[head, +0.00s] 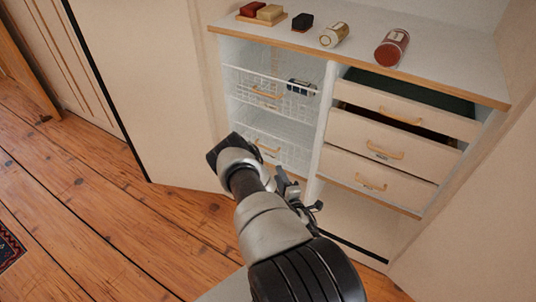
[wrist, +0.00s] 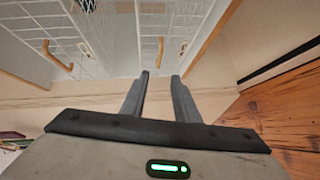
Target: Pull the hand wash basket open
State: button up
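Two white wire baskets with light wooden handles sit one above the other in the left bay of the cabinet. In the head view these are the upper basket (head: 240,80) and the lower basket (head: 293,152). No label shows which is the hand wash basket. A dark bottle (head: 300,87) lies in the upper one. In the wrist view, one wooden handle (wrist: 160,50) is beyond my gripper (wrist: 160,77), roughly in line with the fingers. Another handle (wrist: 58,60) is to the left. My gripper is open, with nothing between its fingers, apart from both handles. My arm partly hides the lower basket.
Right of the baskets are several drawers; the top drawer (head: 405,108) stands partly open. The counter (head: 358,27) holds soap-like blocks (head: 262,12), a dark block (head: 302,22), a cream jar (head: 334,35) and a red-brown jar (head: 392,47).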

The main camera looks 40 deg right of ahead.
jog(key=b+x, duration=0.4)
jog(key=x, duration=1.2)
jog(key=shift+w, duration=0.25)
jog(key=shift+c, duration=0.4)
grip_shut()
